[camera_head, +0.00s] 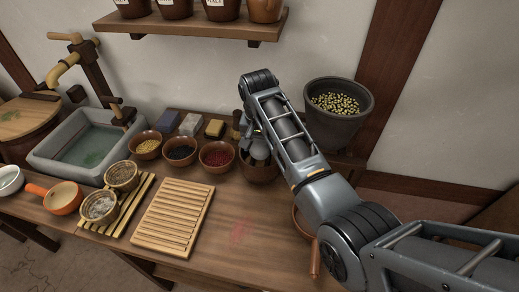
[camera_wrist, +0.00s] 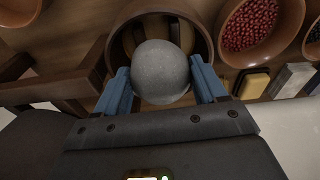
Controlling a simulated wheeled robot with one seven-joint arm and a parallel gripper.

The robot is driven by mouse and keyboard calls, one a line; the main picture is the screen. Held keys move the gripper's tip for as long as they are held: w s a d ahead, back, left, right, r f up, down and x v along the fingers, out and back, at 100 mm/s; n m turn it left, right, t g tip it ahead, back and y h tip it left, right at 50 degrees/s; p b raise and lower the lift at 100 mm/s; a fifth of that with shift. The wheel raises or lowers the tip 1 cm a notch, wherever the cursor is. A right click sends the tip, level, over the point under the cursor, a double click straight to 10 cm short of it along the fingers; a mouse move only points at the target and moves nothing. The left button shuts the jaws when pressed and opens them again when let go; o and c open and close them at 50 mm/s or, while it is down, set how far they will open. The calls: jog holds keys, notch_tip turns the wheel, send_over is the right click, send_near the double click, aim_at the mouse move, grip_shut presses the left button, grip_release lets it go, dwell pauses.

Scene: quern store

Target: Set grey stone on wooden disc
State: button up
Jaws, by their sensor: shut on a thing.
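A round grey stone (camera_wrist: 161,72) is held between the blue fingers of my gripper (camera_wrist: 160,75) in the wrist view. Behind it is a brown bowl (camera_head: 258,174), whose rim (camera_wrist: 110,45) shows around the stone. Inside the bowl a brown wooden surface, seemingly the wooden disc (camera_wrist: 127,40), is partly hidden by the stone. In the head view my gripper (camera_head: 256,152) is over this bowl, and my arm hides much of both. I cannot tell whether the stone touches the wood.
Bowls of red (camera_head: 216,156), dark (camera_head: 180,152) and yellow (camera_head: 146,144) grains stand left of it. Blocks (camera_head: 214,128) stand behind. A dark pot of yellow-green bits (camera_head: 338,110) is at right.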

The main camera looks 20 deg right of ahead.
aim_at(260, 152)
notch_tip(260, 152, down, 3)
jog(key=shift+b, duration=1)
jog(key=shift+r, duration=0.1)
jog(key=o, duration=1)
jog(key=shift+o, duration=0.2)
jog(key=r, duration=0.8)
jog(key=s+r, duration=0.1)
jog(key=r, duration=0.3)
jog(key=shift+s+a, duration=0.1)
jog(key=shift+a, duration=0.3)
